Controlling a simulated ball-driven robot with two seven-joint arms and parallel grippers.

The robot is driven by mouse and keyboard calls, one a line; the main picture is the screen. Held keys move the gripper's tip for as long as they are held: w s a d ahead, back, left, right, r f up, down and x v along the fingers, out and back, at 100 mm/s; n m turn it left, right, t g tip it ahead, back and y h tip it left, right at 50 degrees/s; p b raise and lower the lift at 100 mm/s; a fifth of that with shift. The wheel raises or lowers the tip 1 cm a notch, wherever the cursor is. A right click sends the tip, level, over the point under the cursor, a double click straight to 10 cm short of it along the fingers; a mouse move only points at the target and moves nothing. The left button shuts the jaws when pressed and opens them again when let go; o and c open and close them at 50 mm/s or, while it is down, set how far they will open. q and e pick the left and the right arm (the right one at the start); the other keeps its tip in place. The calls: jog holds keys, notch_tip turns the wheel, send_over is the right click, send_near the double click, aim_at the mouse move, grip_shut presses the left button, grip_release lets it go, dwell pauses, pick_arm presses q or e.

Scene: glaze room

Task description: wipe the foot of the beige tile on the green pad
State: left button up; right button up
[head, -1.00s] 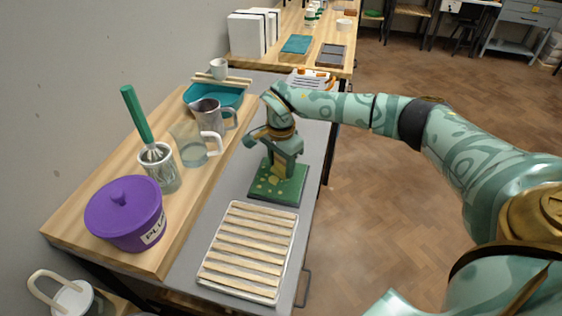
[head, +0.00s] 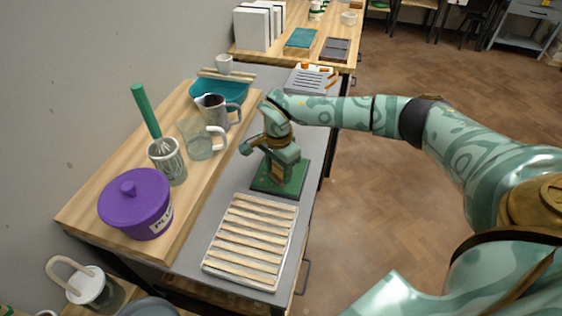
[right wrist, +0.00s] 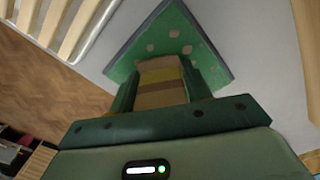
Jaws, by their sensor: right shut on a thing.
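My right gripper (head: 280,166) is shut on the beige tile (right wrist: 160,82), which stands between its fingers in the right wrist view. The tile has a yellowish band across it. In the head view, the gripper and arm mostly hide the tile. The green pad (head: 292,187) lies flat on the grey worktop directly below the gripper. In the right wrist view, the pad (right wrist: 190,35) shows pale spots and a dark edge. The tile's lower end is over the pad; I cannot tell for sure whether it touches. My left gripper is not in view.
A slatted wooden rack (head: 249,242) lies just in front of the pad. On the raised wooden board to the left stand a purple lidded pot (head: 132,204), a whisk jar (head: 168,163), a glass jug (head: 198,140) and a metal jug (head: 212,110). The worktop's right edge is close.

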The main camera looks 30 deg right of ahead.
jog(key=shift+s+a, duration=0.15)
jog(key=shift+w+d+f+b, duration=0.1)
jog(key=shift+w+d+b, duration=0.35)
jog(key=shift+w+d, duration=0.4)
jog(key=shift+d, duration=0.15)
jog(key=shift+w+d+b, duration=0.75)
jog(key=shift+d, duration=0.15)
jog(key=shift+s, duration=0.1)
